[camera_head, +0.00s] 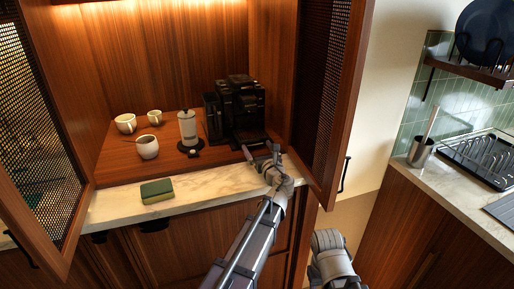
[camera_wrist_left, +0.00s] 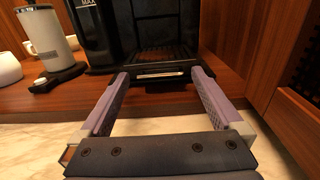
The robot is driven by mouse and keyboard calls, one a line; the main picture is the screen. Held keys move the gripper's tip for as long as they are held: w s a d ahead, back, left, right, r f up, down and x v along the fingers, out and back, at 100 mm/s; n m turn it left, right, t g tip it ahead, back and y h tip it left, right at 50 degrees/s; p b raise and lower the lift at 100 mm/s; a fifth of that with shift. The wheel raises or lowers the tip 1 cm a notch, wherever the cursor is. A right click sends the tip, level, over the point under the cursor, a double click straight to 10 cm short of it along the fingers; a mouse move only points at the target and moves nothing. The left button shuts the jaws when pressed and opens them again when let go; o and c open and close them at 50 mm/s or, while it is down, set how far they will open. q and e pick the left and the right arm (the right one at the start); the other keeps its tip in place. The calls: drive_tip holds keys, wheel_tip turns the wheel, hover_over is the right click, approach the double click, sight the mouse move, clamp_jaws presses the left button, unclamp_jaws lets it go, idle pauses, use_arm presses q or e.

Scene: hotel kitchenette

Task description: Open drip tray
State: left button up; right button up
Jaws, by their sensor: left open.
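The black coffee machine (camera_head: 246,102) stands at the right of the wooden cabinet niche. Its drip tray (camera_wrist_left: 160,73) shows in the left wrist view as a dark tray with a pale strip on its front, low in the machine, and looks closed. My left gripper (camera_head: 262,151) is open in front of the machine's base. In the left wrist view its two fingers reach forward on either side of the tray's front. Nothing is between them near the palm. Whether the fingertips touch the tray is unclear. My right gripper is out of view.
The open right cabinet door (camera_head: 329,90) stands close beside my left arm. The marble counter edge (camera_head: 205,187) runs below.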

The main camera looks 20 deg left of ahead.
use_arm(q)
drive_tip(key=shift+w+a, duration=0.3)
drive_tip(key=shift+w, duration=0.1)
clamp_jaws()
idle(0.7)
